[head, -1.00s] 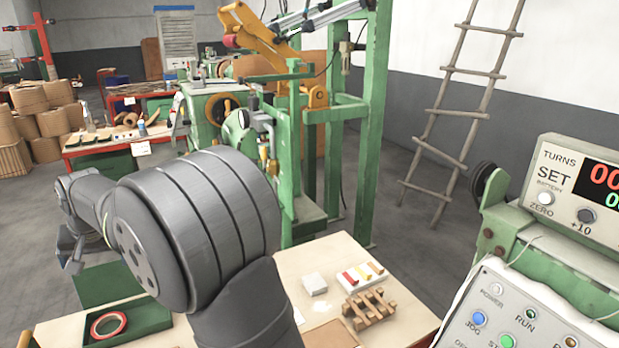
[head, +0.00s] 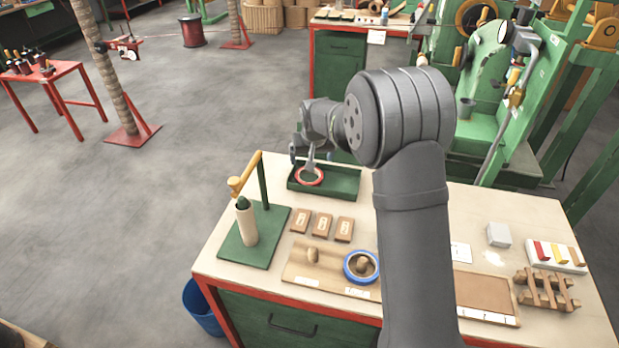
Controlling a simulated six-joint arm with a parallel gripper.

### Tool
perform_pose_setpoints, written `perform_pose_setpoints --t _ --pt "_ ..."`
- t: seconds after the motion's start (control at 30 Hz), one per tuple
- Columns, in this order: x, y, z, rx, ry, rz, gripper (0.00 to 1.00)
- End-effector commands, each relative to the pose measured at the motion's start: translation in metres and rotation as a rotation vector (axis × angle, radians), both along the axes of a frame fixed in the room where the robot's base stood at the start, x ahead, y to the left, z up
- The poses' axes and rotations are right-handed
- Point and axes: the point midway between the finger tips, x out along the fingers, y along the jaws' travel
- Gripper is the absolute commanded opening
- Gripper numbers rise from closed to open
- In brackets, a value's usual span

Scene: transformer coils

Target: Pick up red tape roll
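The red tape roll (head: 319,179), a ring with a pale inner face, shows at the left part of a shallow green tray (head: 345,183) at the table's back edge. My gripper (head: 311,167) points down over the tray, with its tip at the far side of the ring in the picture. The fingers are small and overlap the roll, so I cannot tell whether they touch it or grip it. I cannot tell whether the roll rests on the tray floor.
A green stand with a post and pale cone (head: 248,225) is left of the tray. Tan blocks (head: 322,225) and a blue tape roll (head: 348,272) lie in front. My arm hides part of the table's middle. White and wooden pieces (head: 545,290) lie right.

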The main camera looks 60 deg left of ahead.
Motion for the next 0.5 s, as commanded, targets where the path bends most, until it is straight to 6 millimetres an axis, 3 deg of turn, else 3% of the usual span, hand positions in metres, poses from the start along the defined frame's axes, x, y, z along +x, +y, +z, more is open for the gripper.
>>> perform_pose_setpoints --t 0.3,0.5 --pt "0.009 0.021 -0.057 -0.002 0.001 -0.001 0.89" --pt "0.012 0.028 -0.074 0.001 0.000 -0.001 0.89"
